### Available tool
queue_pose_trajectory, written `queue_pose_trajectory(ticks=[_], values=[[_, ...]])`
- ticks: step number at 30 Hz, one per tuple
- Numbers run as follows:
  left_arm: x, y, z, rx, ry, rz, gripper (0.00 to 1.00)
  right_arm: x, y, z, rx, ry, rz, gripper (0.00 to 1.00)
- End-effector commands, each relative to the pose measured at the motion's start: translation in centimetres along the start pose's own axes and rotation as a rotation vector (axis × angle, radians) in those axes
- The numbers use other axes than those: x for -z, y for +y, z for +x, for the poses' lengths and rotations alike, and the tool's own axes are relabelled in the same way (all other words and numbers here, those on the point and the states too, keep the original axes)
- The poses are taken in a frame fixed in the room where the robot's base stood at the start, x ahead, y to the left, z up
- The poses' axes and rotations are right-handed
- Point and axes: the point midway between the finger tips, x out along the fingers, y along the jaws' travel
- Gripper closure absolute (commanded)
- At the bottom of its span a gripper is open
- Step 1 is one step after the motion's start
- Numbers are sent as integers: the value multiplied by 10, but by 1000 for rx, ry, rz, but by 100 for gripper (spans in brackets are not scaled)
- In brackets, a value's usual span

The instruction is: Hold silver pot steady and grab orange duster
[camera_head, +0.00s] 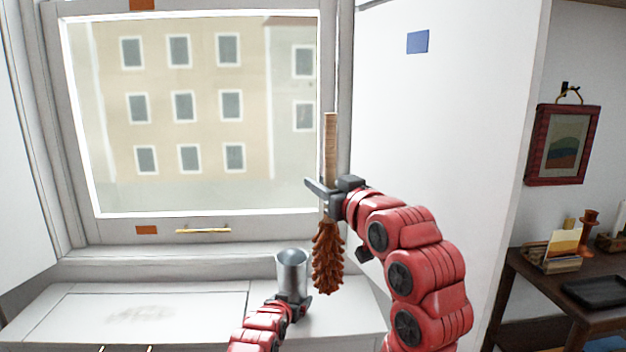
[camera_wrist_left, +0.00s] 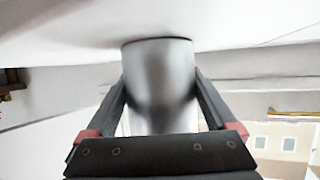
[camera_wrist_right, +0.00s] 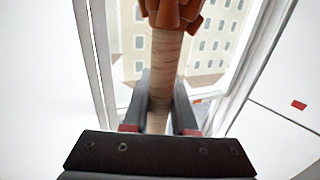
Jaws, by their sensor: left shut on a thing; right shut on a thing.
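The silver pot (camera_head: 292,268) is a plain metal cylinder standing upright on the white sill. My left gripper (camera_head: 294,302) is shut on it low down; the left wrist view shows its two fingers (camera_wrist_left: 160,105) on either side of the pot (camera_wrist_left: 160,80). The orange duster (camera_head: 328,258) hangs upright with its bushy head down and wooden handle (camera_head: 330,140) up. My right gripper (camera_head: 325,188) is shut on the handle, above the head, and holds it in the air to the right of and above the pot. The right wrist view shows the handle (camera_wrist_right: 164,70) between the fingers (camera_wrist_right: 160,105).
A window (camera_head: 190,110) with a brass handle (camera_head: 203,231) is behind the sill. The white sill (camera_head: 150,310) is clear left of the pot, apart from a faint grey smudge (camera_head: 140,314). A white wall panel (camera_head: 450,120) and a dark side table (camera_head: 540,280) are to the right.

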Motion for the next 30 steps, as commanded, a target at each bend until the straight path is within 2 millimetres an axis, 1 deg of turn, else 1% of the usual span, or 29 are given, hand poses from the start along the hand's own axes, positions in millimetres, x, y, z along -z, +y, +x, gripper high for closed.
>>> queue_pose_trajectory(ticks=[3, 10, 11, 12, 20, 23, 26, 30], values=[[0, 0, 0, 0, 1, 0, 73, 0, 0, -4, 0, 1, 0, 100], [0, 0, 0, 0, 1, 0, 73, 1, 0, -4, 0, 1, -1, 100], [0, 0, 0, 0, 1, 0, 5, 1, 0, -4, 0, 1, 0, 100], [0, 0, 0, 0, 1, 0, 0, 1, 0, -4, 0, 1, -1, 100], [0, 0, -1, 0, 0, 0, 0, 1, 0, -4, 0, 2, -1, 100], [0, -1, -4, 1, 1, 1, 0, 1, 0, -4, 0, 2, -1, 100], [2, -1, -12, 0, 6, 2, 0, 1, 0, -4, 0, 2, -1, 100], [0, 0, -29, 0, 2, 5, 0, 1, 0, -3, 0, 2, -1, 100]])
